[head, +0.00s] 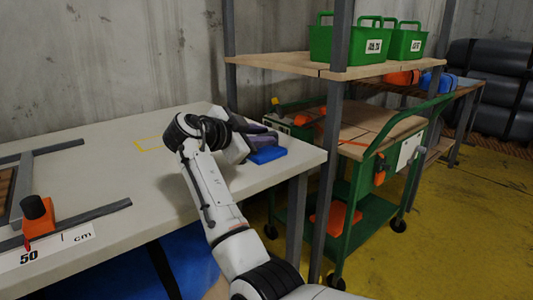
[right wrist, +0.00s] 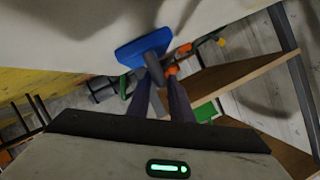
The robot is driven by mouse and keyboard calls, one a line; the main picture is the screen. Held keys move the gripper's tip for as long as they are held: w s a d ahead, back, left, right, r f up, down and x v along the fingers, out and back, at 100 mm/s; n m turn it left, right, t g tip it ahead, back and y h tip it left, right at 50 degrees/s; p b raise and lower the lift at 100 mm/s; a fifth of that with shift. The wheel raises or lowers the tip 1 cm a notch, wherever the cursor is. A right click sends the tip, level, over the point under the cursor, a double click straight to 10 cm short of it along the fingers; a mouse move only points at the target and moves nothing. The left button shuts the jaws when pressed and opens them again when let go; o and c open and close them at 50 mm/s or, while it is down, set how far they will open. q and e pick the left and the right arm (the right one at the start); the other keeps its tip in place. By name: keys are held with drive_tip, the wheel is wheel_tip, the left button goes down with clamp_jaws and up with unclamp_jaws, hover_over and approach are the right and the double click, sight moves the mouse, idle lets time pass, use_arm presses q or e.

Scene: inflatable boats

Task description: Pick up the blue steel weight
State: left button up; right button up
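The blue steel weight (head: 267,155) shows in the head view as a flat blue slab at the right end of the white table. In the right wrist view, the weight (right wrist: 140,47) has a grey handle (right wrist: 154,68) pointing toward the gripper. My right gripper (head: 262,141) is at the weight. In the right wrist view, its two fingers (right wrist: 159,80) stand apart with the handle at their tips. I cannot tell whether they press on it, nor whether the weight rests on the table. My left gripper is not in view.
The white table (head: 110,200) carries a grey frame (head: 75,220) and an orange block with a black knob (head: 37,215) at left. A shelf post (head: 335,170) and a green cart (head: 375,150) stand just right of the table. Green bins (head: 335,45) sit on the upper shelf.

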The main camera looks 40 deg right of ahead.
clamp_jaws()
idle(1.0)
drive_tip(key=shift+r, duration=0.15)
